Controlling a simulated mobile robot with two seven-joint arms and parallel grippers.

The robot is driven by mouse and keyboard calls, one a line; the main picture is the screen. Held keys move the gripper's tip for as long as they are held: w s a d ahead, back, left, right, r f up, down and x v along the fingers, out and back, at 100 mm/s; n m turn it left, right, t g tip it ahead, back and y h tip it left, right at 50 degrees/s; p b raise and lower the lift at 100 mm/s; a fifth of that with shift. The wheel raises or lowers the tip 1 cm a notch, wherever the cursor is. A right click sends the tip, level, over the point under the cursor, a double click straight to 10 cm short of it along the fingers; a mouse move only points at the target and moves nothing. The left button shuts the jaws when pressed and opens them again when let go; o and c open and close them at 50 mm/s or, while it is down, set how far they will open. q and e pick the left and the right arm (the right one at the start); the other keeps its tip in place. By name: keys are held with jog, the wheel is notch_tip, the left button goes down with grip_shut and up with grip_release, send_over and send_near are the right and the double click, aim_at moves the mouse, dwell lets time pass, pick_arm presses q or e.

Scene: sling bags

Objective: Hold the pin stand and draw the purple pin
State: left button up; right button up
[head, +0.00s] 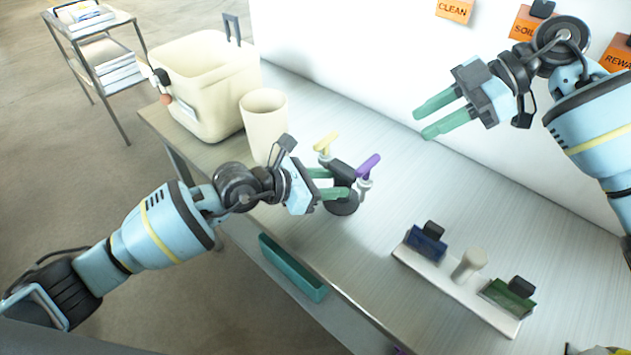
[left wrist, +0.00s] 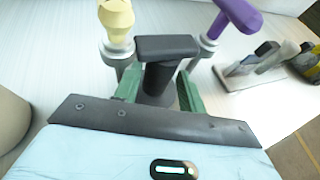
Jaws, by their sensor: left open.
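The pin stand (head: 343,207) is dark, with a round base, and stands on the light table. It carries a yellow pin (head: 326,143) and a purple pin (head: 368,165) in grey holders at its sides. My left gripper (head: 345,183) is open at the stand, its green fingers on either side of the dark post. In the left wrist view, the post (left wrist: 160,80) stands between the two fingers (left wrist: 158,92), and the purple pin (left wrist: 236,14) is at the upper right. I cannot tell if the fingers touch the post. My right gripper (head: 421,122) is open and empty, raised above the table's back.
A cream cup (head: 264,115) and a cream bin (head: 205,85) stand left of the stand. A white tray (head: 455,289) with blue and green blocks lies at the front right. A teal trough (head: 292,268) hangs at the table's front edge.

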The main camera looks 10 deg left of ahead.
pick_arm(q)
jog(key=shift+x, duration=1.75)
jog(key=shift+c, duration=0.3)
jog(key=c, duration=0.7)
pick_arm(e)
jog(key=shift+o, duration=0.2)
pick_arm(q)
jog(key=shift+o, duration=0.2)
pick_arm(e)
jog(key=n+h, duration=0.8)
send_over(368, 162)
jog(key=shift+f+t, duration=0.15)
jog(key=shift+t, duration=0.25)
jog(key=shift+w+n+t+h, duration=0.1)
jog(key=shift+n+t+h, duration=0.35)
jog(key=shift+h, duration=0.65)
jog(key=shift+f, duration=4.4)
